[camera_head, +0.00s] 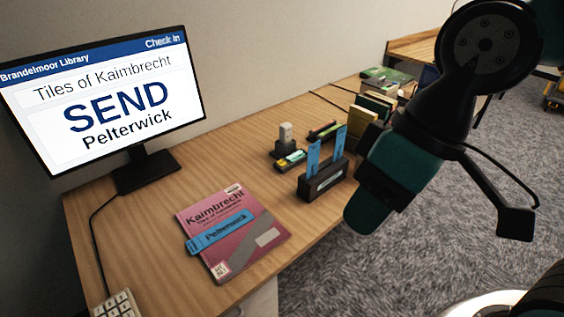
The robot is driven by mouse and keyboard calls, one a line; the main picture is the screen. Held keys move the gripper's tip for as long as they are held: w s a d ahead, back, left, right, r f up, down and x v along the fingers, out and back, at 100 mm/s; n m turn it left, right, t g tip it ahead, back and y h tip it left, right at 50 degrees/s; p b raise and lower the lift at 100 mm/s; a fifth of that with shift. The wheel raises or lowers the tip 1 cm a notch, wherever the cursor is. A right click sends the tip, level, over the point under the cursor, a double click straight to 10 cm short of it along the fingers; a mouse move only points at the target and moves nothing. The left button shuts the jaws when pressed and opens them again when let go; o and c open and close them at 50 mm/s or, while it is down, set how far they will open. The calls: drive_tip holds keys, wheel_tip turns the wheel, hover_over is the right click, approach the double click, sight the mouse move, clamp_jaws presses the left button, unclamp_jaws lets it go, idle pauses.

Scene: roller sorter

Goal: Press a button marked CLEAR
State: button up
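I see no button on which the word CLEAR can be read. A pale keypad (118,305) with several keys is cut off by the bottom edge at the lower left; its key markings are too small to read. My gripper (364,215), dark green and black, hangs at the end of my arm on the right, over the desk's front edge and well apart from the keypad. Its fingers cannot be made out clearly, so I cannot tell whether it is open or shut.
A monitor (100,100) reading "SEND Pelterwick" stands at the back left. A pink book (262,248) with a blue "Pelterwick" strip (222,231) lies on the wooden desk (150,230). A black holder (325,182) holds blue strips. Several books (372,107) stand behind. Bare desk lies left of the pink book.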

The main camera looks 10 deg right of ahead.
clamp_jaws()
idle(1.8)
